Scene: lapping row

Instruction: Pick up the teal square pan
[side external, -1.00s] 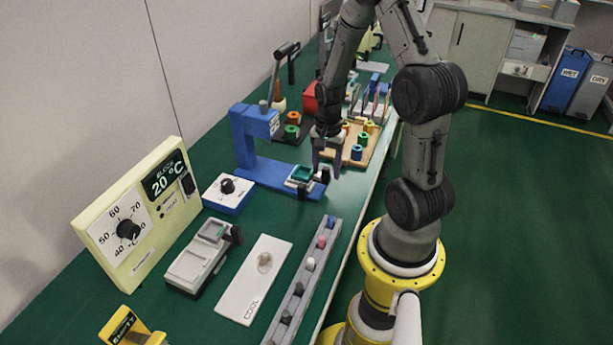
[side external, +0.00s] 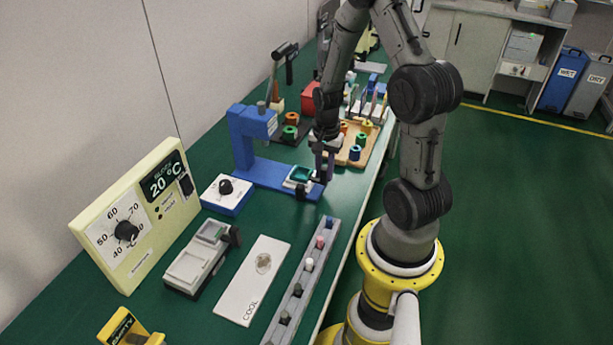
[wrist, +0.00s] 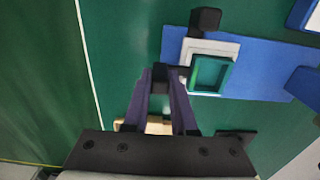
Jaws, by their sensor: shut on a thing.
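The teal square pan (side external: 301,174) rests on a pale square plate on the base of the blue stand (side external: 262,172). In the wrist view, the pan (wrist: 225,75) shows its open square top, with a dark handle (wrist: 160,75) reaching left. My gripper (side external: 324,176) is at the right of the pan. In the wrist view my gripper (wrist: 160,74) has its two purple-grey fingers closed on the handle's black block. The pan looks level. I cannot tell any gap beneath it.
A black knob (wrist: 205,19) stands beside the plate. A wooden board with coloured spools (side external: 356,152) lies just behind my gripper. A blue-based dial box (side external: 228,193) and a grey rail of pegs (side external: 303,280) are nearer.

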